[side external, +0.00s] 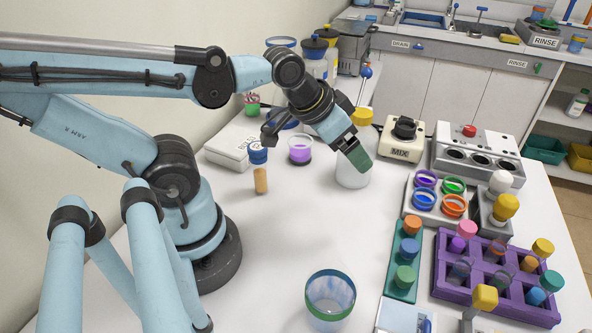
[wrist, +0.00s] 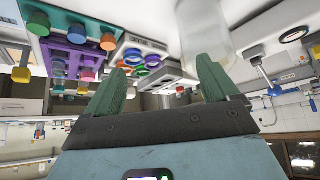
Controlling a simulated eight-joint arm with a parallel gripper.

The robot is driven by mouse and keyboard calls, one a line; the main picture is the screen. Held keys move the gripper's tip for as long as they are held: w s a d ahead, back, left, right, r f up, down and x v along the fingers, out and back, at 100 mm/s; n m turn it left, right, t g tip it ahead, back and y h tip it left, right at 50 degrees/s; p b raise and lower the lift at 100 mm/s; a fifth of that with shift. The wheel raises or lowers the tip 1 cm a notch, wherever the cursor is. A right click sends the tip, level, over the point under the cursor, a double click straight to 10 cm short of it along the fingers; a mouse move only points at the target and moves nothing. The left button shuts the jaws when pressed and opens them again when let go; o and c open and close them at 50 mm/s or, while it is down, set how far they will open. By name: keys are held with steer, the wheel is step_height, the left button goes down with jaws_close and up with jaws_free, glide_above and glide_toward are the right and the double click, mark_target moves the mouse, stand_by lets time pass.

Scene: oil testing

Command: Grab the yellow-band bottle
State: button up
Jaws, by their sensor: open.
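A pale translucent bottle (side external: 352,176) stands upright on the white table in the side view. A yellow cap or band (side external: 362,116) shows above it, past my gripper; the part between is hidden. My gripper (side external: 358,155) tilts downward at the bottle's upper part, with its green fingertips overlapping the bottle in the picture. I cannot tell whether they touch. In the wrist view, my gripper (wrist: 160,70) has its two green fingers spread with nothing between them. The pale bottle (wrist: 204,35) shows beyond the right finger, and no yellow band is visible on it there.
A MIX device (side external: 404,138) stands right of the bottle. A tray of coloured rings (side external: 436,198), a purple rack (side external: 497,285) and a green rack (side external: 403,262) stand further right. The table's middle is clear.

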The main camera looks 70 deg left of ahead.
step_height(320, 180, up, 8)
steer(key=m+h, duration=0.2)
steer(key=h, duration=0.3)
glide_toward(361, 121)
steer(key=s+d+f, duration=0.1)
steer(key=d+f, duration=0.1)
steer(key=s+a+r+m+t+h, duration=0.1)
steer(key=s+a+r+m+t, duration=0.1)
steer(key=a+r+m+t, duration=0.25)
steer(key=shift+n+h, duration=0.3)
steer(key=shift+n, duration=0.05)
steer(key=w+d+f, duration=0.1)
steer(key=w+f, duration=0.2)
steer(key=w+d+f, duration=0.2)
steer(key=w+f, duration=0.1)
steer(key=f, duration=0.1)
steer(key=w+d+f, duration=0.1)
steer(key=w+f, duration=0.3)
steer(key=shift+d, duration=0.4)
